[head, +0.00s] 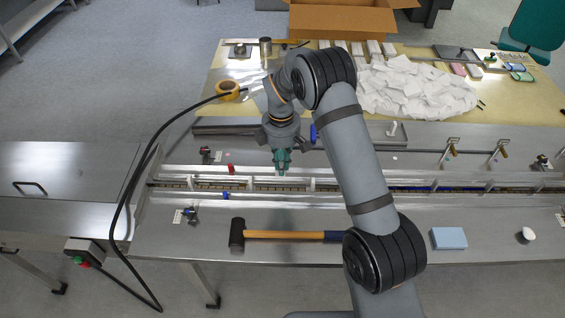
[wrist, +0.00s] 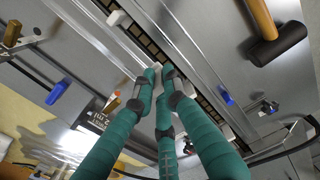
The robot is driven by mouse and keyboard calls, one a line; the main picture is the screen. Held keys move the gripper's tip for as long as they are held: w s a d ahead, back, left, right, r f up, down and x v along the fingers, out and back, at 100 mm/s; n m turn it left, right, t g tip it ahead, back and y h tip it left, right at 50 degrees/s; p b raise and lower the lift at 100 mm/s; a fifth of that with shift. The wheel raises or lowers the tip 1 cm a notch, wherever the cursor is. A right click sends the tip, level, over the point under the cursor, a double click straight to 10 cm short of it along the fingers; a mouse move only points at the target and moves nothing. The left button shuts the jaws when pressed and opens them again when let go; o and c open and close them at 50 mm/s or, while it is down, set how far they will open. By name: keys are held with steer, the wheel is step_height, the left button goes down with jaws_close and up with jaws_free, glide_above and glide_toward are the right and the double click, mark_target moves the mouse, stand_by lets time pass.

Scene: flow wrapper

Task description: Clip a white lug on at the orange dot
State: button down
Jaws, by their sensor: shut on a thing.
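My teal-fingered gripper (head: 281,160) is above the long metal channel of the wrapper in the head view. In the wrist view its fingers (wrist: 160,82) come together over the chain (wrist: 190,80), closed on a small white lug (wrist: 157,66) that is mostly hidden by the fingertips. I cannot tell whether this lug touches the chain. Another white lug (wrist: 117,17) stands along the chain at the upper left of the wrist view; a white lug also shows right of my gripper in the head view (head: 312,184). I cannot make out an orange dot.
A hammer (head: 290,235) and a light blue block (head: 449,238) lie on the front deck. A red piece (head: 231,169) sits by the channel left of my gripper.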

steer(key=shift+f+b, duration=3.1)
steer(key=shift+f, duration=1.05)
steer(key=shift+f, duration=0.2)
steer(key=c, duration=1.7)
jaws_free()
steer(key=shift+c, duration=0.2)
step_height(320, 180, up, 12)
steer(key=shift+r, duration=0.1)
glide_toward(282, 182)
steer(key=f, duration=0.1)
steer(key=s+f, duration=0.1)
steer(key=f, duration=0.1)
steer(key=s+f, duration=0.1)
steer(key=f, duration=0.1)
steer(key=shift+s+f, duration=0.15)
steer(key=shift+f, duration=0.05)
